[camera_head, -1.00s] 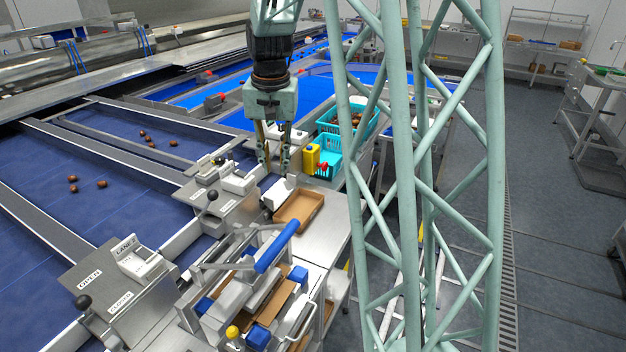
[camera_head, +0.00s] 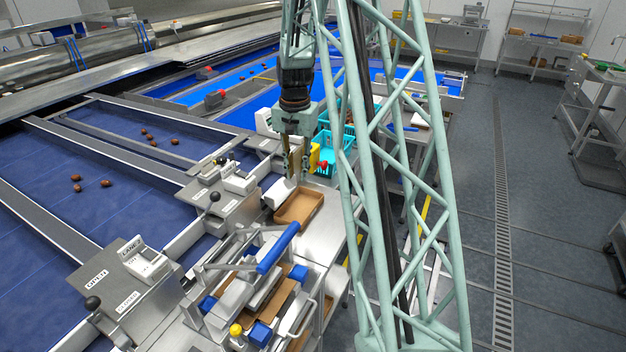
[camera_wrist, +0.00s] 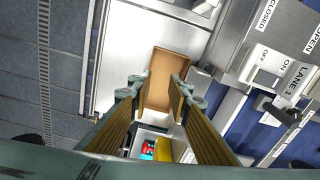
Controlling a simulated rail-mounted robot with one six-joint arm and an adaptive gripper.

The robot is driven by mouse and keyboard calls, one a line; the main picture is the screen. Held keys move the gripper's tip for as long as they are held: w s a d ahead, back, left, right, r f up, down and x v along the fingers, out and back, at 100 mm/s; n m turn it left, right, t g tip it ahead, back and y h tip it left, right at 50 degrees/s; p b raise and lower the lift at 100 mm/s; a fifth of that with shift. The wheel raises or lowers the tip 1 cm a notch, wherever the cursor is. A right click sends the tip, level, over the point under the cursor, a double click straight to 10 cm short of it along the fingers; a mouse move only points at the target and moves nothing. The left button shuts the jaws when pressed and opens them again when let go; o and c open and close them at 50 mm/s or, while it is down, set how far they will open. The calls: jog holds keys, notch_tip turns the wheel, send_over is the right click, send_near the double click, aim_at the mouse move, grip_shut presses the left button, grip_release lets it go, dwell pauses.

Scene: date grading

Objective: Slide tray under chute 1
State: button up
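The brown cardboard tray (camera_head: 299,208) lies on the steel bench below the chute of lane 1. It looks empty and also shows in the wrist view (camera_wrist: 160,78). A pale chute mouth (camera_head: 277,192) ends at its far left edge. My gripper (camera_head: 296,180) points down above the far end of the tray. In the wrist view its two fingers (camera_wrist: 152,97) are apart with the tray seen between them. Nothing is held. I cannot tell the exact height of the fingertips above the tray.
A yellow device with a red knob (camera_head: 319,160) and turquoise crates (camera_head: 338,160) stand behind the tray. A press with a blue handle (camera_head: 278,248) stands in front. The lane 2 gate box (camera_head: 122,283) is at lower left. Bare bench (camera_head: 327,225) lies right of the tray.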

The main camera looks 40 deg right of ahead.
aim_at(300, 208)
jog(key=d+f+m+p, duration=0.2)
jog(key=d+f, duration=0.5)
jog(key=f, duration=0.1)
jog(key=shift+w+d+f+g, duration=0.15)
jog(key=shift+d+f+g, duration=0.05)
jog(key=shift+d+g, duration=0.1)
jog(key=shift+f, duration=0.15)
jog(key=shift+f+p, duration=0.75)
jog(key=shift+f, duration=6)
jog(key=shift+c, duration=0.7)
grip_shut()
